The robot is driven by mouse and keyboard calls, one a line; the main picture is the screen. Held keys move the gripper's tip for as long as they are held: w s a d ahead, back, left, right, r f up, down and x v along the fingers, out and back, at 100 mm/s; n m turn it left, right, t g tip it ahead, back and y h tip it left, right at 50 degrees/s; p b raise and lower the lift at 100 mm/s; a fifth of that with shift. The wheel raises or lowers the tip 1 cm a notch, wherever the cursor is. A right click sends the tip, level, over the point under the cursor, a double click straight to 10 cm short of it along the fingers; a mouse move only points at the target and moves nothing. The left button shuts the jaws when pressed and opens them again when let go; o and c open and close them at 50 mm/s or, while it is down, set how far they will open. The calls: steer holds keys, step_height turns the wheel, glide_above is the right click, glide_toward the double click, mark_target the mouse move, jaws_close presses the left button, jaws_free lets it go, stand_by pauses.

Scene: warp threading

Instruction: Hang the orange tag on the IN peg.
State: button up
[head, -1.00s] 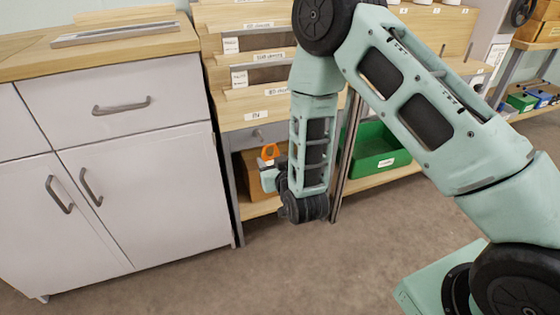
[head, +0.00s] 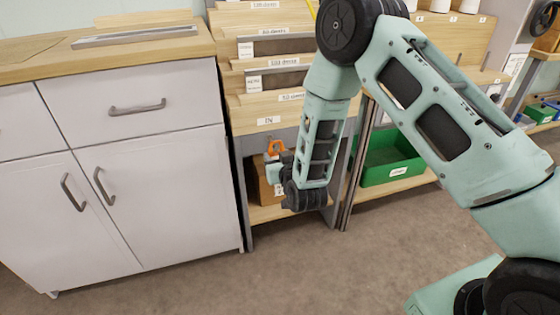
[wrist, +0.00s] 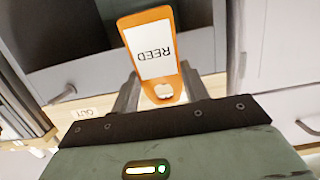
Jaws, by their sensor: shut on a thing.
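The orange tag (wrist: 147,55) has a white face reading REED, upside down in the wrist view. Its narrower end has a hole (wrist: 163,91) and lies between the fingers of my gripper (wrist: 160,93), which is shut on it. In the head view the small orange tag (head: 276,147) stands up from my gripper (head: 273,168), just below the IN label (head: 268,120) on the rack's front board. The IN peg is not clear in the head view now. In the wrist view a metal peg (wrist: 63,93) shows near a label reading OUT (wrist: 81,113). The tag appears apart from it.
A white cabinet (head: 155,190) with handles stands left of the rack. A green bin (head: 390,160) sits on the low shelf to the right, and a brown box (head: 262,185) is behind my gripper. An upright post (head: 358,165) stands right of my forearm.

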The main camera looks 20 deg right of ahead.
steer(key=shift+r+x, duration=0.2)
steer(key=shift+x, duration=1.3)
steer(key=shift+w+f+b, duration=0.6)
steer(key=shift+w+b, duration=0.1)
steer(key=shift+w, duration=0.05)
steer(key=o, duration=1.5)
steer(key=shift+f, duration=0.15)
step_height(320, 180, down, 11)
steer(key=b, duration=0.8)
